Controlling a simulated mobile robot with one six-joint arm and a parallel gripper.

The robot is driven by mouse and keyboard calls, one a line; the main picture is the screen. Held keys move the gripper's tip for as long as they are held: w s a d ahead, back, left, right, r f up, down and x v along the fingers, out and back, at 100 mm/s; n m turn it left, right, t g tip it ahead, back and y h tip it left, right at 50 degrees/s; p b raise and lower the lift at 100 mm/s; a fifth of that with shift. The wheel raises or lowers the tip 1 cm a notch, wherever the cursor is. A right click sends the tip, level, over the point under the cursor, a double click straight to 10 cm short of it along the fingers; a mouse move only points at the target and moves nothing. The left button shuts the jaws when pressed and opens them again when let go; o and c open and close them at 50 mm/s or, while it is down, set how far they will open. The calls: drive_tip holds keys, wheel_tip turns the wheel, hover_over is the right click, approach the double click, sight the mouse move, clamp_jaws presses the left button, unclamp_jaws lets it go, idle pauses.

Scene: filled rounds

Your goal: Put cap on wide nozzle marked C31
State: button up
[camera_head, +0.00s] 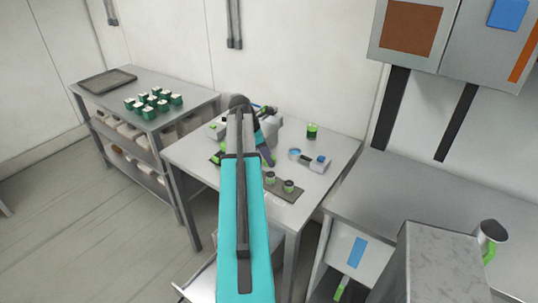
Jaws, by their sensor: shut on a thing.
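My turquoise and grey arm reaches over the middle table and hides part of it. My gripper (268,158) is at its far end, low over the table, and is mostly hidden. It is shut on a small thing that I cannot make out. Two short round pieces, dark with green, stand in front of it on a dark mat: one (270,178) just beside the arm and one (289,186) to its right. They may be nozzles or caps; the marking C31 cannot be read.
The middle table (332,163) also holds a green jar (312,131) and a grey device with a blue part (318,163). A shelf unit at left carries several green-and-white blocks (153,102) and a dark tray (107,80). A grey bench (400,193) stands at right.

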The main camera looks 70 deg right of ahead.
sight(272, 174)
drive_tip(key=shift+s+d, duration=0.1)
drive_tip(key=shift+s, duration=0.2)
drive_tip(key=shift+f, duration=0.25)
drive_tip(key=shift+f+b, duration=2.05)
drive_tip(key=shift+f, duration=1.1)
drive_tip(key=shift+f+p, duration=0.3)
drive_tip(key=o, duration=1.6)
drive_tip(key=shift+r, duration=0.1)
